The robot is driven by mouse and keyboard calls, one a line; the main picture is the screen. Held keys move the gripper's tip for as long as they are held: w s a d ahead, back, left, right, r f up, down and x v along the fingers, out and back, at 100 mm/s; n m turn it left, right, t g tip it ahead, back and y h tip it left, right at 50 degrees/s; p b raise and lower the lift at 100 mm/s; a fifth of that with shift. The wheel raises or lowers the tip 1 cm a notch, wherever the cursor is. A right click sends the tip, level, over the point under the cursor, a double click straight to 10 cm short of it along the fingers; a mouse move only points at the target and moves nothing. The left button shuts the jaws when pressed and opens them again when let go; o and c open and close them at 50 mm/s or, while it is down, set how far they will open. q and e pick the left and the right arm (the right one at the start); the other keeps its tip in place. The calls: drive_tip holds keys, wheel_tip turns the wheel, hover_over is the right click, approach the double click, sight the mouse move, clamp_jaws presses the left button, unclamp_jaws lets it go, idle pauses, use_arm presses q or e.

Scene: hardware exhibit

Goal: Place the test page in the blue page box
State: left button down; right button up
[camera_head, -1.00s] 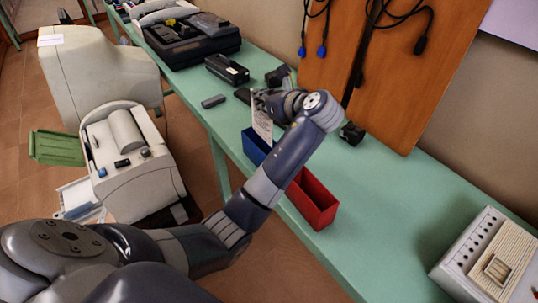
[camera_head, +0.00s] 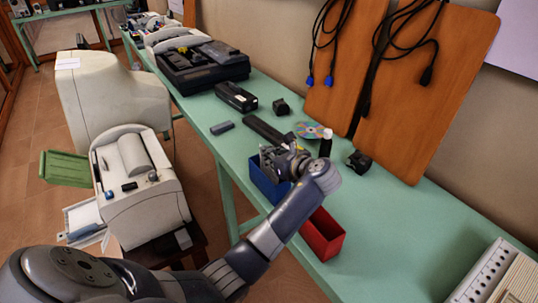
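My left gripper (camera_head: 272,160) is over the blue page box (camera_head: 262,183) on the green table. My own wrist and forearm cover much of the box. The gripper's fingers are small and partly hidden, so I cannot tell whether they are open or shut. I cannot make out the test page at the gripper, and the inside of the blue box is hidden from me. My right gripper is not in view.
A red box (camera_head: 322,236) stands right of the blue one, partly behind my forearm. A printer-like machine (camera_head: 135,185) stands left.

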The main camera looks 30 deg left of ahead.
use_arm(q)
drive_tip(key=c, duration=2.3)
unclamp_jaws()
drive_tip(key=shift+f, duration=0.1)
drive_tip(key=o, duration=0.5)
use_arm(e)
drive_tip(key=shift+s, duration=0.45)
use_arm(q)
drive_tip(key=v, duration=1.2)
drive_tip(key=shift+r, duration=0.25)
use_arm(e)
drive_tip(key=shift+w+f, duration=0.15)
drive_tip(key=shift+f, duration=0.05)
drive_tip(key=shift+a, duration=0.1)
